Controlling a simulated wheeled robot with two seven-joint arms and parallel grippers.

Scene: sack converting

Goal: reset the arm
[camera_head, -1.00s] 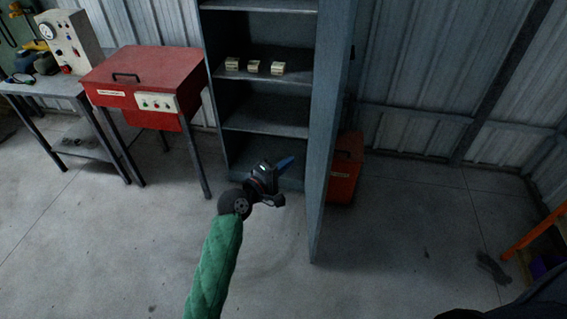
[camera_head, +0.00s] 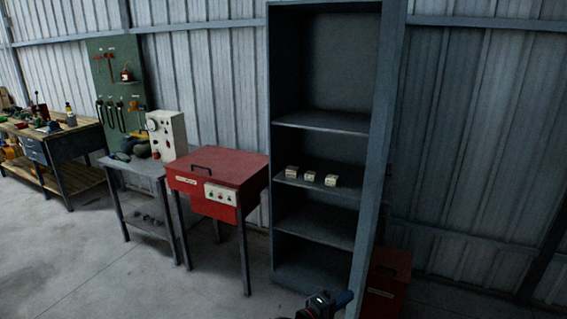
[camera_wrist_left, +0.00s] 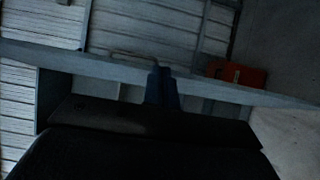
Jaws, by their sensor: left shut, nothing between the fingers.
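My left gripper (camera_head: 343,299) shows at the bottom edge of the head view, in front of the foot of the grey cabinet (camera_head: 368,170). Its blue fingers are shut with nothing between them. In the left wrist view the blue fingers (camera_wrist_left: 161,88) are together in the middle, against the cabinet's long edge in the background; I cannot tell the gap. Most of my left arm is below the head view's frame. My right gripper is in neither view.
Small light boxes (camera_head: 311,176) sit on a cabinet shelf. A red machine (camera_head: 217,172) stands left of the cabinet, then a grey table (camera_head: 143,171) and a workbench (camera_head: 64,133). A red case (camera_head: 386,283) is on the floor right of the cabinet. Floor at left is clear.

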